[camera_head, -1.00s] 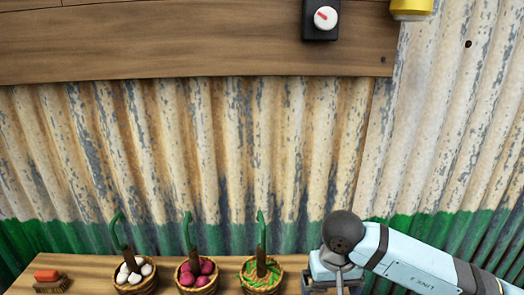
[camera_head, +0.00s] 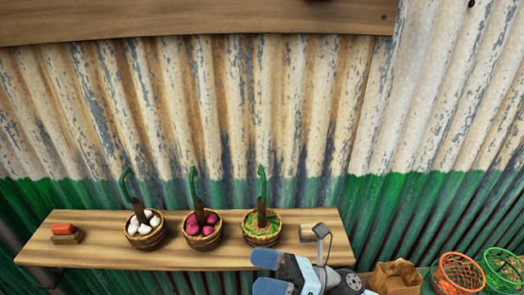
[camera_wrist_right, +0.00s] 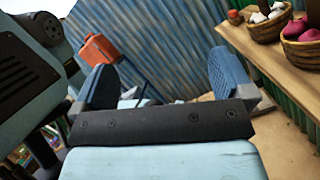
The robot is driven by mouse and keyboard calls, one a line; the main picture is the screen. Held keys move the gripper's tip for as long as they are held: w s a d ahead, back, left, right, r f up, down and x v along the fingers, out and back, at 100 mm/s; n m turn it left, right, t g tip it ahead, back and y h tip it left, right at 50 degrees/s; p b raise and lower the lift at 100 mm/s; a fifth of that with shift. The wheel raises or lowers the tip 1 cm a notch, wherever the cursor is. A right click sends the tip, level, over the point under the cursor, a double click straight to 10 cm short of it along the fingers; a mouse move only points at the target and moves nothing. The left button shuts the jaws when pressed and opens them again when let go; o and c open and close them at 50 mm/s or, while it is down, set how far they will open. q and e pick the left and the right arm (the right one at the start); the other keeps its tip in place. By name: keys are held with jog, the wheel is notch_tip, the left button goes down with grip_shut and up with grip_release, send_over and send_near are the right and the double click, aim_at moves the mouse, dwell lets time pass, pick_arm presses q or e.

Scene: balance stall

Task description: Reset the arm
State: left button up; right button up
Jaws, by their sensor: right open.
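My right gripper (camera_head: 268,273) is open and empty. It is in front of and below the shelf's front edge in the head view, clear of the baskets. Its two blue fingers stand wide apart in the right wrist view (camera_wrist_right: 163,82), with nothing between them. My left gripper is in neither view.
A wooden shelf (camera_head: 110,255) against the corrugated wall holds baskets of white (camera_head: 145,232), magenta (camera_head: 203,232) and green (camera_head: 262,230) goods. A red-topped block (camera_head: 66,234) lies at its left. Orange (camera_head: 459,274) and green (camera_head: 503,268) baskets and a brown sack (camera_head: 397,277) stand lower right.

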jog(key=w+d+f+m+t+h, duration=0.2)
jog(key=d+f+m+t+h, duration=0.25)
jog(key=m+t, duration=0.6)
jog(key=w+d+f+m+t+h, duration=0.1)
jog(key=d+f+m+t+h, duration=0.35)
jog(key=m, duration=1.15)
jog(key=s+d+f+m+g+h, duration=0.3)
jog(key=s+d+f+m+h, duration=0.1)
jog(key=f+m, duration=0.5)
jog(key=s+d+f+m+g+h, duration=0.2)
jog(key=s+d+f+m+h, duration=0.3)
jog(key=s+d+f+m, duration=0.1)
notch_tip(320, 180, down, 3)
jog(key=s+m+p, duration=0.1)
jog(key=m, duration=0.1)
jog(key=shift+s+d+f+m+g+h, duration=0.2)
jog(key=shift+s+m+g+h, duration=0.1)
jog(key=shift+s+m+g, duration=0.1)
